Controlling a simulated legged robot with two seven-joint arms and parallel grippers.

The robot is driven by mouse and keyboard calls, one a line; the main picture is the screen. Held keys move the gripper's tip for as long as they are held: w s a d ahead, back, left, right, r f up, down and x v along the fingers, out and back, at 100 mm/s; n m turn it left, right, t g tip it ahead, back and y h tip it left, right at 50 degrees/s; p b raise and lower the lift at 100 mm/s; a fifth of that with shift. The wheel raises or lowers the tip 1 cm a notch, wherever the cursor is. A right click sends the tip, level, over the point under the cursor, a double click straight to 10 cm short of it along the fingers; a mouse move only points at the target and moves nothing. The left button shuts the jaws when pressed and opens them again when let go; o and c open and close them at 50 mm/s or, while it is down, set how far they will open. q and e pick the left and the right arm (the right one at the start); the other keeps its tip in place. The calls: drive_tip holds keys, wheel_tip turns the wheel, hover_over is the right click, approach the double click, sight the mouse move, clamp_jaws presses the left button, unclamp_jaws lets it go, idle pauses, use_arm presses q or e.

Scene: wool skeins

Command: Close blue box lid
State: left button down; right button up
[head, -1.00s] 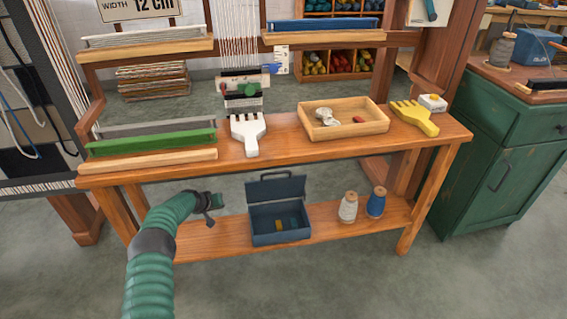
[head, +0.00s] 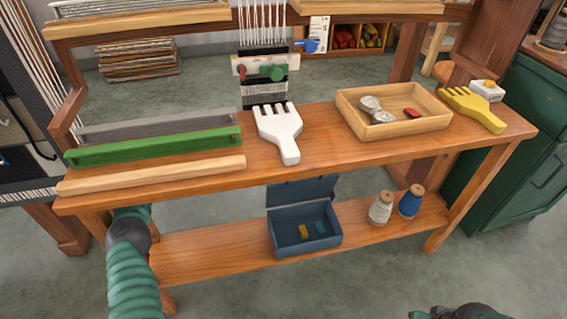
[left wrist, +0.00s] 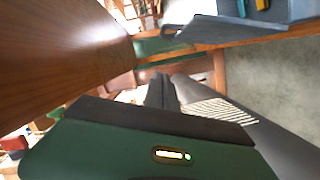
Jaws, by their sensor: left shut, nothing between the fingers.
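The blue box (head: 305,238) stands on the bench's lower shelf, with its lid (head: 300,192) raised at the back. The tabletop edge partly covers the lid's top. A yellow and a blue piece lie inside the box. My left arm reaches under the tabletop at the left, and its gripper is hidden there in the head view. In the left wrist view my left gripper (left wrist: 163,92) is shut and empty. The raised lid (left wrist: 212,37) and the box (left wrist: 268,14) show beyond it at the upper right, apart from the fingers.
The bench tabletop (head: 210,178) overhangs the shelf (head: 200,255). A white spool (head: 381,208) and a blue spool (head: 410,202) stand right of the box. The shelf left of the box is clear. A wooden tray (head: 425,123) and white comb (head: 280,135) lie on top.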

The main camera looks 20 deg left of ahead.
use_arm(q)
drive_tip(key=d+p, duration=0.1)
drive_tip(key=d, duration=0.3)
drive_tip(key=d+f+p, duration=0.1)
drive_tip(key=d, duration=0.3)
drive_tip(key=d+p, duration=0.2)
drive_tip(key=d, duration=0.2)
drive_tip(key=shift+w+d+f, duration=0.1)
drive_tip(key=shift+f, duration=0.45)
use_arm(e)
drive_tip(key=r, duration=0.1)
drive_tip(key=d+r, duration=0.1)
drive_tip(key=r, duration=0.1)
drive_tip(key=shift+s+d+r, duration=0.1)
drive_tip(key=shift+r, duration=0.15)
